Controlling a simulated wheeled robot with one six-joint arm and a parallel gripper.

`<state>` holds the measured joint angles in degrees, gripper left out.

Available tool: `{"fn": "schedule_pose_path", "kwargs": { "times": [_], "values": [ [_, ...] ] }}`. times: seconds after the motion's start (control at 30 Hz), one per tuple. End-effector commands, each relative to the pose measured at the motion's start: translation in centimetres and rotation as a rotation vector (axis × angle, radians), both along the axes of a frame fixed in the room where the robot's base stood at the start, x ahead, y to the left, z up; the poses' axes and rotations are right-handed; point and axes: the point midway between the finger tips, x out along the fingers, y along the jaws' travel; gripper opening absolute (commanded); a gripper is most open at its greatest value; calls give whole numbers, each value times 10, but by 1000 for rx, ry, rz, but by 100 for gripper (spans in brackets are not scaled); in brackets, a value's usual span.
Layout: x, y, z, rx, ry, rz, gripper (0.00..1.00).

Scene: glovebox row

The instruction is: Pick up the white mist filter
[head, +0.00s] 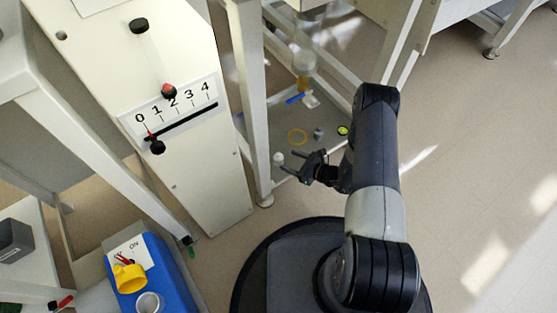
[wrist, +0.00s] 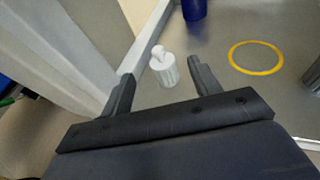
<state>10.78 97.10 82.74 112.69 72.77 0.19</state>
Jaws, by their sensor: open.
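The white mist filter (wrist: 164,70) is a small ribbed white cylinder with a narrower top. In the wrist view it stands on a grey shelf, ahead of my gripper (wrist: 160,88) and between the lines of its two open fingers. In the head view the filter (head: 278,157) is a small white spot near the shelf's front left corner. My gripper (head: 296,165) is open there, just below and right of it. The fingers hold nothing, and I cannot tell whether they touch the filter.
A yellow ring (wrist: 256,57) lies on the shelf to the right of the filter. A dark blue object (wrist: 194,9) stands behind it. A pale frame post (head: 247,100) rises close to the left of my gripper. A small grey object (head: 318,133) and a green-yellow one (head: 342,130) sit further right.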

Motion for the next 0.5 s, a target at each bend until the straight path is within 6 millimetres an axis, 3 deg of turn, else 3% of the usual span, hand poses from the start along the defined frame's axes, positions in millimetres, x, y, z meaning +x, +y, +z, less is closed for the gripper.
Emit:
{"fn": "schedule_pose_path", "kwargs": {
  "times": [0.3, 0.5],
  "values": [
    [23, 34, -15, -1, -2, 5, 59],
    [27, 39, -15, 0, -1, 1, 59]
  ]
}}
